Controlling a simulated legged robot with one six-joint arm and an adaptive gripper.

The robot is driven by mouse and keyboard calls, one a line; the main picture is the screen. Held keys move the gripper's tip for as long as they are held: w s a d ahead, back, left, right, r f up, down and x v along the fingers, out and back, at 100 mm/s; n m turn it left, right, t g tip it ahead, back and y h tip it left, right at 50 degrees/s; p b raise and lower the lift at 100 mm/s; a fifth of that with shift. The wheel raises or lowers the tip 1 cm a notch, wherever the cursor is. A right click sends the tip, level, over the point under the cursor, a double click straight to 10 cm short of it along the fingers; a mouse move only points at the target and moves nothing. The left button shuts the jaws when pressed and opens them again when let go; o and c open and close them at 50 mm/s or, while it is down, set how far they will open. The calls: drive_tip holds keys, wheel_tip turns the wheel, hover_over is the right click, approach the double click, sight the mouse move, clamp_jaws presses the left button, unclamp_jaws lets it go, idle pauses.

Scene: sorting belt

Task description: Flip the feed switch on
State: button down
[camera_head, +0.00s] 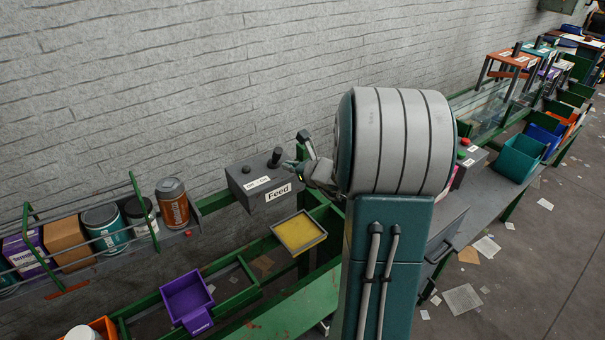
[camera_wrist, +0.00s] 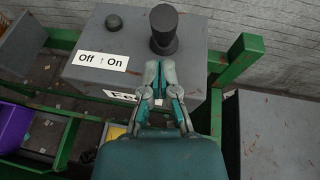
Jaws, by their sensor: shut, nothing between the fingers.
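The feed switch box (camera_head: 263,182) is a grey box with a "Feed" label on its front, left of my arm in the head view. The box (camera_wrist: 194,60) also shows in the wrist view, with an "Off ↑ On" label (camera_wrist: 100,61) on top. A black switch lever (camera_head: 275,157) stands on top of the box; in the wrist view the lever (camera_wrist: 164,30) stands just beyond my fingertips. A small dark knob (camera_wrist: 114,23) is to its left. My gripper (camera_wrist: 160,72) is shut and empty at the box's near edge. I cannot tell whether it touches the lever.
A yellow-bottomed tray (camera_head: 299,232) and a purple bin (camera_head: 187,298) are below the box. Cans and boxes stand on the rack at left, including a brown can (camera_head: 172,203). A green frame post (camera_wrist: 236,60) is close right of my gripper. A brick wall stands behind.

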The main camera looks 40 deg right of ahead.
drive_tip(key=shift+w+d+r, duration=0.1)
drive_tip(key=shift+w+r, duration=0.15)
drive_tip(key=shift+w, duration=0.4)
drive_tip(key=shift+w+d, duration=0.1)
drive_tip(key=shift+d, duration=0.05)
drive_tip(key=shift+a+r, duration=0.15)
drive_tip(key=shift+a, duration=0.1)
drive_tip(key=shift+w+d+r+g, duration=0.1)
drive_tip(key=shift+w+d+g, duration=0.05)
drive_tip(key=shift+g, duration=0.25)
drive_tip(key=shift+w+r+g, duration=0.2)
drive_tip(key=shift+r+g, duration=0.05)
drive_tip(key=shift+g, duration=0.15)
drive_tip(key=shift+w+r+g, duration=0.35)
drive_tip(key=shift+w+g, duration=0.05)
drive_tip(key=shift+g, duration=0.3)
drive_tip(key=shift+w+r, duration=0.25)
drive_tip(key=shift+w, duration=0.3)
drive_tip(key=shift+w+r, duration=0.25)
drive_tip(key=shift+w, duration=0.25)
drive_tip(key=shift+w+d+r, duration=0.1)
drive_tip(key=shift+w, duration=0.55)
drive_tip(key=shift+w+d+r, duration=0.1)
drive_tip(key=shift+w, duration=0.5)
